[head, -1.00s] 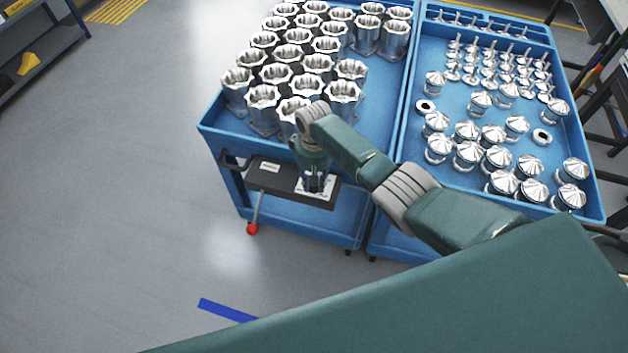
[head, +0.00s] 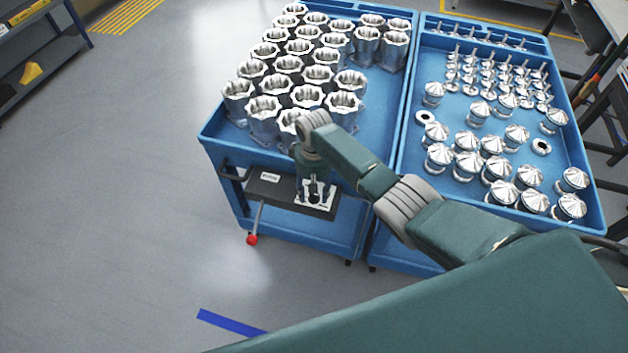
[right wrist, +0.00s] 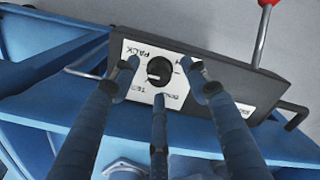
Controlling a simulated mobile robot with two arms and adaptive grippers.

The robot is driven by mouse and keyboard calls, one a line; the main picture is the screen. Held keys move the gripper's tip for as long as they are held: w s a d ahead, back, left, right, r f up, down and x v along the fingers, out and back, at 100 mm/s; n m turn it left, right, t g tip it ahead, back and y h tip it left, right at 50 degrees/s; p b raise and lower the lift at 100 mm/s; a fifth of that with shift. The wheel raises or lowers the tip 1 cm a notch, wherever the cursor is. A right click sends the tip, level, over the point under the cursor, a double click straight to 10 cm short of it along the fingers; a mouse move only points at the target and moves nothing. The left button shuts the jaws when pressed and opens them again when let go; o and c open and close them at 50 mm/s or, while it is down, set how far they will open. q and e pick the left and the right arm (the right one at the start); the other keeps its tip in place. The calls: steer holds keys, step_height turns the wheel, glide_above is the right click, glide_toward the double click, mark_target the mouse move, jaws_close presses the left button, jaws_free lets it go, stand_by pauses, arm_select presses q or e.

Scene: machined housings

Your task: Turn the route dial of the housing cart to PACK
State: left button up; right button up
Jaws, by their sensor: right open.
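The housing cart (head: 215,135) is the blue cart on the left, its top tray full of silver machined housings (head: 288,66). A dark box on its near end carries a white dial plate (head: 326,201). In the right wrist view the route dial (right wrist: 159,70) is a round black knob on this plate, with PACK lettered at its upper left. My right gripper (head: 314,198) is at the plate. In the right wrist view its fingers (right wrist: 160,75) are open and spread around the knob; contact cannot be told. My left gripper is out of view.
A lever with a red ball (head: 252,239) hangs from the box's left side. A second blue cart (head: 597,205) with silver conical parts stands close on the right. Shelving (head: 40,50) is at the far left. The grey floor on the left is clear.

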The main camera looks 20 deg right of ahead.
step_height(320, 180, up, 11)
stand_by(0.3)
stand_by(0.5)
